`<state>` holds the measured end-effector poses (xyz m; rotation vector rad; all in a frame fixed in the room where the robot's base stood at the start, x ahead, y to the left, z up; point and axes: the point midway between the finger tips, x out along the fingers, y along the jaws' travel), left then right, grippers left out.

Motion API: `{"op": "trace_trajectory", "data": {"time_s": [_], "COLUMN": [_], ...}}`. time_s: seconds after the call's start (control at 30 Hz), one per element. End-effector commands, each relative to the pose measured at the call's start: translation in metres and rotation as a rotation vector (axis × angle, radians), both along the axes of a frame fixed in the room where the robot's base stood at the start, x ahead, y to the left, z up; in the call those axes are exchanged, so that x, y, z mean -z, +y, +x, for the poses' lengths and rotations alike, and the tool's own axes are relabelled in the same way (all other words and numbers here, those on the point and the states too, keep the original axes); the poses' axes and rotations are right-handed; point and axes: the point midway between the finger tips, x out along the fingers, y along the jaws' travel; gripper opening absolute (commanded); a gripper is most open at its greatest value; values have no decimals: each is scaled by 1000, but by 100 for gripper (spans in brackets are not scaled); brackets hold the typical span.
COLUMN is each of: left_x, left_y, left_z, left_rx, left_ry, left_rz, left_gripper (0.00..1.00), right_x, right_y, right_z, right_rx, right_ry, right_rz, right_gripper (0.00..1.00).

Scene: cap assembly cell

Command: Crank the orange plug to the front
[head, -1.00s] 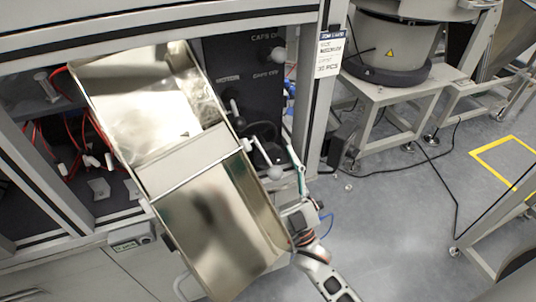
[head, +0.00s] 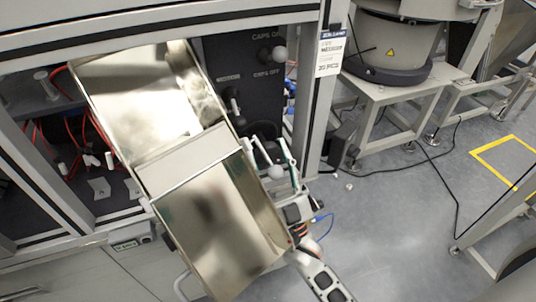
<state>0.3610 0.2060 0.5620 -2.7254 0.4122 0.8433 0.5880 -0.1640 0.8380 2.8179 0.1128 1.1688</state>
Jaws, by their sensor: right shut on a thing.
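I do not see an orange plug in the head view; the metal chute (head: 185,160) covers part of the cabinet. A pale lever with a white ball knob (head: 275,172) stands by the chute's right edge, below the black panel. My right gripper (head: 283,152) reaches up from the bottom right, its pale, green-edged finger beside this knob. It is shut on the lever, though the contact itself is small and partly hidden. My left gripper is not in view.
The black panel (head: 262,100) has "CAPS ON" and "CAPS OFF" labels and another white knob (head: 279,54). A grey frame post (head: 312,110) stands close right of my gripper. Red hoses (head: 95,130) fill the open cabinet at left. The floor (head: 400,220) at right is largely clear.

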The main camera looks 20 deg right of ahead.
Motion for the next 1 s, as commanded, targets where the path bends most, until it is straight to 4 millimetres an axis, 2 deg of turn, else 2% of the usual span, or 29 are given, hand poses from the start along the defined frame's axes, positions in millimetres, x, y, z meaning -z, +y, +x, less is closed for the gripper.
{"op": "trace_trajectory", "data": {"time_s": [0.3, 0.33, 0.4, 1.0], "left_x": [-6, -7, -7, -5], "left_y": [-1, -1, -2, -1], "left_z": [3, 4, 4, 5], "left_rx": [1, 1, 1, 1], "left_ry": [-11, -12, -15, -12], "left_rz": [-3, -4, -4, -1], "left_gripper": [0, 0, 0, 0], "right_x": [0, -1, 0, -1], "right_y": [0, 0, 0, 0], "right_z": [0, 0, 0, 0], "right_rx": [0, 0, 0, 0], "right_ry": [0, 0, 0, -1], "right_rz": [47, 47, 47, 31], "right_gripper": [23, 50, 62, 62]}}
